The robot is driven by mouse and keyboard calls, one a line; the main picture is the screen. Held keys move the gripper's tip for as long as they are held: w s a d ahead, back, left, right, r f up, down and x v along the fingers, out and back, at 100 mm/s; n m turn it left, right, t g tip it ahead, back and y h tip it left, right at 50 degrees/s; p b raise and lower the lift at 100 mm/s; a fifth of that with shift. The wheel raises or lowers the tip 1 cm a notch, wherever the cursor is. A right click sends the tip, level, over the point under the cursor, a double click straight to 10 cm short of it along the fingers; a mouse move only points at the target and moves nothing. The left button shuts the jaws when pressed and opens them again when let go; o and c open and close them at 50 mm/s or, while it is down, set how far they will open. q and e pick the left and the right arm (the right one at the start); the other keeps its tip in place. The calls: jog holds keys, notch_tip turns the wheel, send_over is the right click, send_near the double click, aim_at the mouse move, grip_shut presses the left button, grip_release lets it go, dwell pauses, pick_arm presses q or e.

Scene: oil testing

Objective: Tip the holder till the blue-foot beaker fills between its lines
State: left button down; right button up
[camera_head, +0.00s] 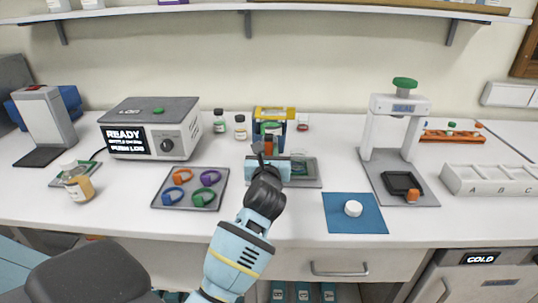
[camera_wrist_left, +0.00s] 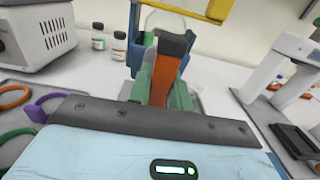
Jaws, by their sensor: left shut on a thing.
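The holder, a frame with a yellow top (camera_head: 274,112) and blue sides, stands at the back middle of the bench. It also shows at the top of the left wrist view (camera_wrist_left: 211,9). My left gripper (camera_head: 268,152) is in front of it. In the left wrist view it is shut on an upright orange handle (camera_wrist_left: 166,80) with a dark top, which seems to belong to the holder. A small clear vessel (camera_head: 298,158), perhaps the beaker, shows just right of the gripper. Its blue foot, lines and liquid level cannot be made out. My right gripper is not in view.
A grey tray (camera_head: 221,205) with coloured rings lies left of my arm. A white tester (camera_head: 155,128) and small bottles (camera_head: 240,127) stand behind it. To the right are a blue mat (camera_head: 341,225) with a white cap, and a white press (camera_head: 400,115).

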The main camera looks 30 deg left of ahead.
pick_arm(q)
jog(key=m+p, duration=0.2)
jog(key=r+m+p, duration=0.1)
jog(key=m, duration=0.1)
jog(key=shift+r+m+p, duration=0.15)
jog(key=shift+m+p, duration=0.15)
jog(key=shift+p, duration=0.05)
jog(key=f+m, duration=0.1)
jog(key=m, duration=0.1)
jog(key=shift+f+m, duration=0.1)
jog(key=shift+m, duration=1)
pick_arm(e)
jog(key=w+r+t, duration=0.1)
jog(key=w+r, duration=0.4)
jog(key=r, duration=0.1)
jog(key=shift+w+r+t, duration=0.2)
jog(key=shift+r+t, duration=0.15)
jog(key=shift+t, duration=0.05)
pick_arm(q)
jog(key=m, duration=0.5)
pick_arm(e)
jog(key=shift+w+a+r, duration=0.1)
